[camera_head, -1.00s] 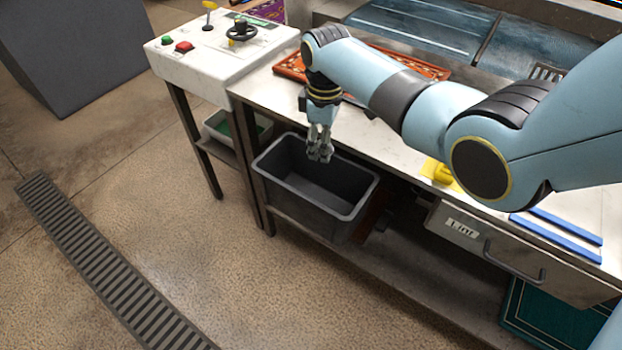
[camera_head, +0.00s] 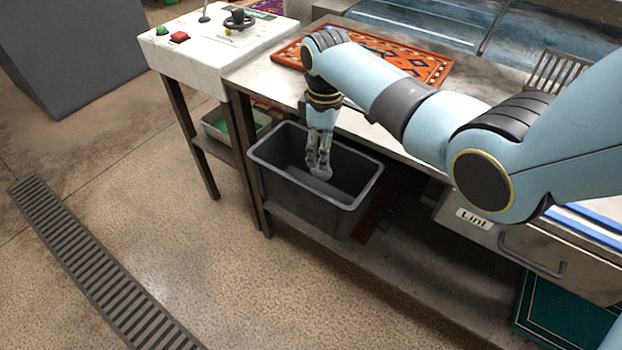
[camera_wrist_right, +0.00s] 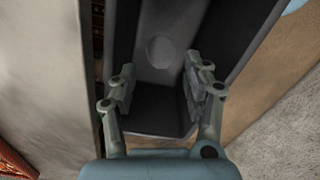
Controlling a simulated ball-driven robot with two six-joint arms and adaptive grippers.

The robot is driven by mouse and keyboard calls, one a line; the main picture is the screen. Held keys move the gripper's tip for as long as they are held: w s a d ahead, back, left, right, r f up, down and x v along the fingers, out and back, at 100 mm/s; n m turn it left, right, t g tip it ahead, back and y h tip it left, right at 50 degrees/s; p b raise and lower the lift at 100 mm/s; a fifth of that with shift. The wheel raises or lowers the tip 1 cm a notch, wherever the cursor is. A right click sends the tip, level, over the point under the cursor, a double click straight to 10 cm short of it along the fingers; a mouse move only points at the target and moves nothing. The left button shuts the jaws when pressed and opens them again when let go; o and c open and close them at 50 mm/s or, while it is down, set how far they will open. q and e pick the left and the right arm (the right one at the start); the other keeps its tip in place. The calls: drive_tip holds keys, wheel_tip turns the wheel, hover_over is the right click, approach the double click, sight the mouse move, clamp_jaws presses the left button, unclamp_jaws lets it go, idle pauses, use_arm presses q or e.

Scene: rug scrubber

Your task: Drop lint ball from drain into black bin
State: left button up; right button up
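The black bin (camera_head: 300,197) stands on the low shelf at the table's front. My right gripper (camera_head: 319,166) points down, its fingertips inside the bin's opening. In the right wrist view, my right gripper (camera_wrist_right: 162,90) has its two fingers spread with a gap between them. A faint round grey shape (camera_wrist_right: 161,51), which looks like the lint ball, shows beyond the fingertips against the bin's grey inside (camera_wrist_right: 152,112). It is apart from both fingers in the picture; I cannot tell whether it rests on the bin. My left gripper is not in view.
A drawer labelled Lint (camera_head: 475,219) is right of the bin. A patterned orange rug (camera_head: 425,66) lies on the table behind my arm. A white control panel (camera_head: 210,60) stands at the left. The floor has a drain grate (camera_head: 85,255) and is otherwise clear.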

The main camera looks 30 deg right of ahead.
drive_tip(key=shift+o, duration=0.8)
wheel_tip(320, 180, up, 12)
drive_tip(key=shift+s+f, duration=0.1)
